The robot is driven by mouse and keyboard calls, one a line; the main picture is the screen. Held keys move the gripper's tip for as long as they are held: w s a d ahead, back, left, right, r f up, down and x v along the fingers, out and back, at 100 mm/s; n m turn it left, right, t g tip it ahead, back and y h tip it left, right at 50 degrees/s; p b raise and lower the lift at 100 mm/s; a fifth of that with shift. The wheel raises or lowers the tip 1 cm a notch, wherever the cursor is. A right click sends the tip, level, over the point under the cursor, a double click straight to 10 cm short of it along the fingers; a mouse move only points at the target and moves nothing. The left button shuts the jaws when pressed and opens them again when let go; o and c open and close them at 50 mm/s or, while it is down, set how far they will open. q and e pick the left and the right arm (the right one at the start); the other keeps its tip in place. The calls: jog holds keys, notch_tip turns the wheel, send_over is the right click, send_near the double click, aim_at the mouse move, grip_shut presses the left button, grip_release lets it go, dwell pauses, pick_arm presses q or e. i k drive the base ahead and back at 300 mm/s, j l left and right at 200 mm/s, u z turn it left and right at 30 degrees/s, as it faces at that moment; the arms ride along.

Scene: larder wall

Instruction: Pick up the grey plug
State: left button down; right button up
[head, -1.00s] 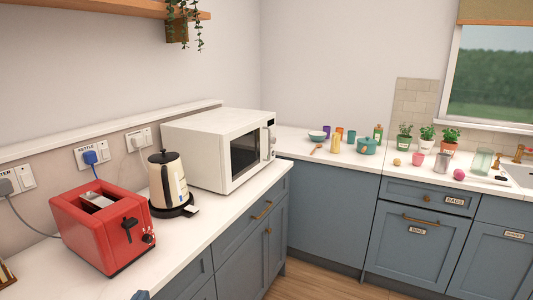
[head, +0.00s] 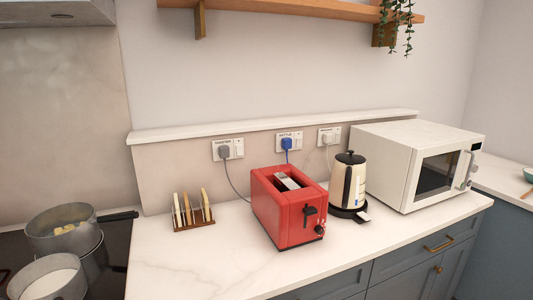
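The grey plug (head: 224,152) sits in the left wall socket, under a label that seems to read TOASTER. Its grey cord runs down behind the red toaster (head: 286,213). A blue plug (head: 286,144) is in the middle socket, labelled KETTLE. A pale plug (head: 325,138) is in the right socket, behind the kettle; its label is too small to read. Neither of my grippers shows in the head view.
A cream kettle (head: 347,183) and a white microwave (head: 407,169) stand right of the toaster. A toast rack (head: 193,224) stands to its left. Pots (head: 62,232) are on the dark hob at far left. The counter (head: 185,262) is clear in front. A ledge (head: 275,125) runs above the sockets.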

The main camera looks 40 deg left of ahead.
aim_at(224, 151)
jog(key=j+u, duration=0.1)
jog(key=u, duration=1.75)
